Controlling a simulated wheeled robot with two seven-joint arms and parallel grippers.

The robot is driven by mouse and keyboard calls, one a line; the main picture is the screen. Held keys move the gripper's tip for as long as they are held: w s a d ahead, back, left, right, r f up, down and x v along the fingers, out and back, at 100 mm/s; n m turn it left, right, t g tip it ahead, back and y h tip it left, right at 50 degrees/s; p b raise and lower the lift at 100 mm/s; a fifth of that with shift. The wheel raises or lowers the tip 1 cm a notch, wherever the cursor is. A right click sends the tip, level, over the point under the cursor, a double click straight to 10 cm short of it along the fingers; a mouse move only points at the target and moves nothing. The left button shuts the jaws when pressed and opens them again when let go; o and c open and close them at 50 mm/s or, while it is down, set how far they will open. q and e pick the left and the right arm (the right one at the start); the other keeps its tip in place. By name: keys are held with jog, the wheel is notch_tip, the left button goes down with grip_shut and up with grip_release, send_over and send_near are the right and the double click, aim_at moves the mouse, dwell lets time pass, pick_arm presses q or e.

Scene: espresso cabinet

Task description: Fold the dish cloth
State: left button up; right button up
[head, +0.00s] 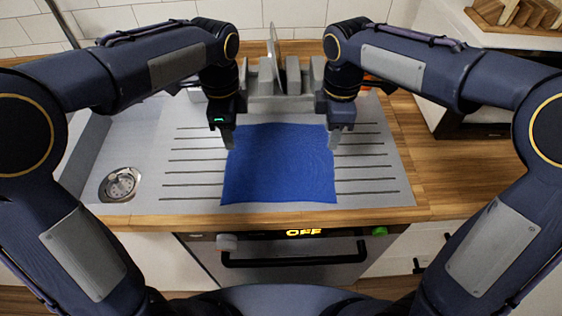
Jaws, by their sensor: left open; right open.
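The blue dish cloth (279,165) lies flat and spread out on the grooved metal drainboard (185,180). Its near edge is close to the front of the counter. My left gripper (229,142) is open at the cloth's far left corner. My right gripper (334,144) is open at the cloth's far right corner. I cannot tell whether either gripper's fingers touch the cloth. The far corners are partly hidden by the grippers.
A grey rack with an upright plate (273,50) stands behind the cloth. A sink with a drain (120,184) is at the left. Wooden counter (450,165) is clear at the right. An oven handle (295,258) sticks out below the front edge.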

aim_at(235, 160)
pick_arm(q)
notch_tip(235, 160, down, 8)
jog(key=shift+a+r, duration=0.1)
jog(key=shift+r, duration=0.05)
pick_arm(e)
notch_tip(235, 160, down, 8)
jog(key=shift+r, duration=0.2)
jog(key=shift+a+f, duration=0.1)
jog(key=shift+f, duration=0.05)
pick_arm(q)
grip_shut()
pick_arm(e)
grip_shut()
